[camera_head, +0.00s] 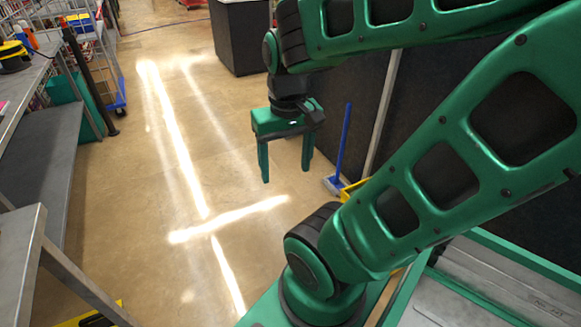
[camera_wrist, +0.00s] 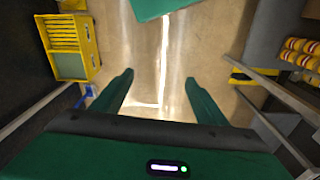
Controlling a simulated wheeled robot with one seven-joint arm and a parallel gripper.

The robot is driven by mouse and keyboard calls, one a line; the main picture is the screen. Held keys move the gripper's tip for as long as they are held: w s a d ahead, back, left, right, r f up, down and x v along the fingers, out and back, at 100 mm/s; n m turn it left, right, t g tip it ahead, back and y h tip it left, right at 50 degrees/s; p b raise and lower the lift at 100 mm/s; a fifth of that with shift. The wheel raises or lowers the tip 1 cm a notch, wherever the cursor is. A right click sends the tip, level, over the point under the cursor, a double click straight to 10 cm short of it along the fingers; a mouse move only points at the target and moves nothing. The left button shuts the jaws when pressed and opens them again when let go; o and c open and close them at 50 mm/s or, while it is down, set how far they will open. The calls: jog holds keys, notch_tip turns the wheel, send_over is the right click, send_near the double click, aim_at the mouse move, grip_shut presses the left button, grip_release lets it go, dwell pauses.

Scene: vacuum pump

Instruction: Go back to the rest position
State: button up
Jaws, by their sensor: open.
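My gripper (camera_head: 286,163) hangs with its green fingers pointing down over bare floor in the head view. The fingers stand well apart with nothing between them. In the wrist view my gripper (camera_wrist: 160,85) also shows open and empty, with the floor (camera_wrist: 150,55) below it. My green arm reaches across the upper right of the head view and bends down to the gripper. No vacuum pump can be made out in either view.
A grey metal workbench (camera_head: 50,165) runs along the left. A blue broom (camera_head: 343,150) leans by a dark partition at right. A blue-based trolley (camera_head: 112,92) stands at back left, a dark cabinet (camera_head: 238,38) at the back. In the wrist view, a yellow crate rack (camera_wrist: 70,45) is left.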

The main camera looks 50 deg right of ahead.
jog(key=shift+s+d+r+m+g, duration=0.1)
jog(key=shift+s+m+g, duration=0.1)
jog(key=shift+s, duration=0.5)
jog(key=shift+s+r+m+g, duration=0.1)
jog(key=shift+s+m, duration=0.1)
jog(key=shift+s, duration=0.5)
